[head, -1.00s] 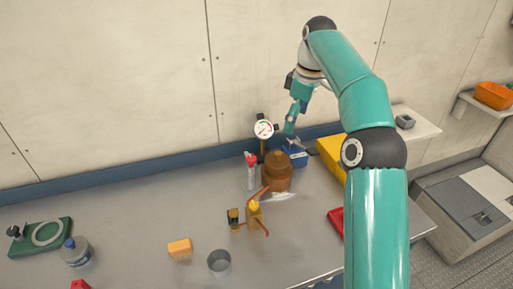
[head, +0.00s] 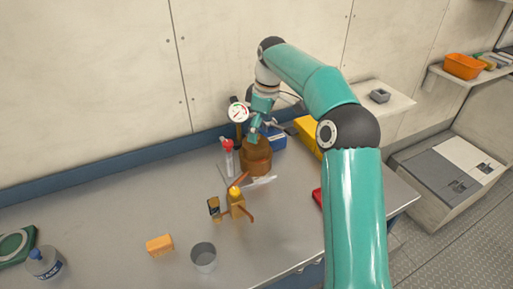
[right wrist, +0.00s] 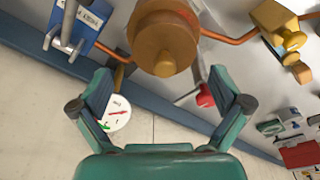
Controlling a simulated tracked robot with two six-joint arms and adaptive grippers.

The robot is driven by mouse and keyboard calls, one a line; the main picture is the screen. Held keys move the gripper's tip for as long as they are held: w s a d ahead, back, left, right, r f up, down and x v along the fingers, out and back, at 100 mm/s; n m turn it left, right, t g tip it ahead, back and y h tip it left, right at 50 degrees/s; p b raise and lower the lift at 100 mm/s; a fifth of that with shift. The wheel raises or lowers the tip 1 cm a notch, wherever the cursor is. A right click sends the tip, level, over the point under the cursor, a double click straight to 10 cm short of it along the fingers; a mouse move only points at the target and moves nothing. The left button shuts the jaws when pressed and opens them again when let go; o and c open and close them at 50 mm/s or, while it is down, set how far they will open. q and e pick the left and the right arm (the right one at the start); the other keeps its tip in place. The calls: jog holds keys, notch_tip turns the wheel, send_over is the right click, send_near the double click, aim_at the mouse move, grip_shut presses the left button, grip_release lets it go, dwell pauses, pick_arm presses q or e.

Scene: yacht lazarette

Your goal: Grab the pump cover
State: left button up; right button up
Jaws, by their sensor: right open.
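The pump (head: 257,160) is a brown, round, stepped body on the metal bench in the head view. Its round end, which looks like the pump cover (right wrist: 163,48), faces the right wrist camera at the top middle. My right gripper (right wrist: 160,76) is open, with one finger on each side below the cover and nothing held. In the head view my right gripper (head: 254,132) is just above and behind the pump, partly over its top. I cannot tell whether a finger touches it. My left gripper is in neither view.
A pressure gauge (head: 238,112) stands close behind the pump. A red-topped part (head: 227,146) is on its left, a blue box (head: 273,138) on its right. A yellow valve (head: 237,205), orange block (head: 160,245) and grey cup (head: 204,257) lie in front. The bench's left-middle is clear.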

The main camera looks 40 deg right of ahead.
jog(key=f, duration=0.5)
jog(key=shift+w+a+f, duration=0.1)
jog(key=shift+w+a, duration=0.1)
jog(key=shift+a, duration=0.2)
jog(key=c, duration=1.1)
